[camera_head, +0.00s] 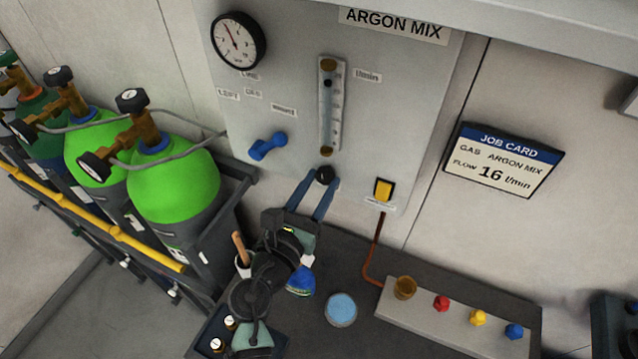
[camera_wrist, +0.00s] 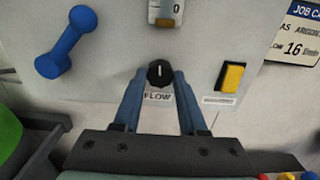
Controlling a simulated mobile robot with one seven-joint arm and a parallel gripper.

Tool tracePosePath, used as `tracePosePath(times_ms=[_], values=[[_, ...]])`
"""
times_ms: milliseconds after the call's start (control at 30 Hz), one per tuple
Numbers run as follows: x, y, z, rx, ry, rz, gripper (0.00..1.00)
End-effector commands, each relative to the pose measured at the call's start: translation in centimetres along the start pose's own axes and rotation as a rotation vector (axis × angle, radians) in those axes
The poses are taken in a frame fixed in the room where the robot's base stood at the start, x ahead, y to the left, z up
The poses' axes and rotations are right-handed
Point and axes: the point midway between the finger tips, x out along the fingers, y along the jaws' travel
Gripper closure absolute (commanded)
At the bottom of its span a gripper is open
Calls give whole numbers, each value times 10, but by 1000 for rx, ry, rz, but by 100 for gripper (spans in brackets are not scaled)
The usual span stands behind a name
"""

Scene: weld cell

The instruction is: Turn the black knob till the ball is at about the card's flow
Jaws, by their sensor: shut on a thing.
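The black knob (camera_head: 324,175) sits on the grey panel just below the flow tube. In the wrist view the knob (camera_wrist: 160,72) has a white mark pointing about straight up, over a FLOW label. My gripper (camera_head: 318,184) is shut on the knob, its blue fingers on either side; it also shows in the wrist view (camera_wrist: 161,80). The flow tube (camera_head: 331,110) stands upright with brass ends. A small dark ball (camera_head: 328,83) shows in its upper part; the scale numbers are too small to read. The job card (camera_head: 503,165) reads argon mix, flow 16 l/min.
A blue lever (camera_head: 268,146) is left of the knob and a yellow switch (camera_head: 383,189) is right of it. A round gauge (camera_head: 238,40) is at upper left. Green gas cylinders (camera_head: 175,185) stand at left. A bench block (camera_head: 460,318) with coloured knobs is at lower right.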

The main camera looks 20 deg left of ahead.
Motion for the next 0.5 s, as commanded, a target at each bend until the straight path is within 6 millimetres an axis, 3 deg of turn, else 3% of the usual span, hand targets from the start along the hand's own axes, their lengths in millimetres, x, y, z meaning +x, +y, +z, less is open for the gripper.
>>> tracePosePath(times_ms=[267,500], values=[[0,0,-1,67,-1,0,100],[0,0,-2,236,-1,-1,100]])
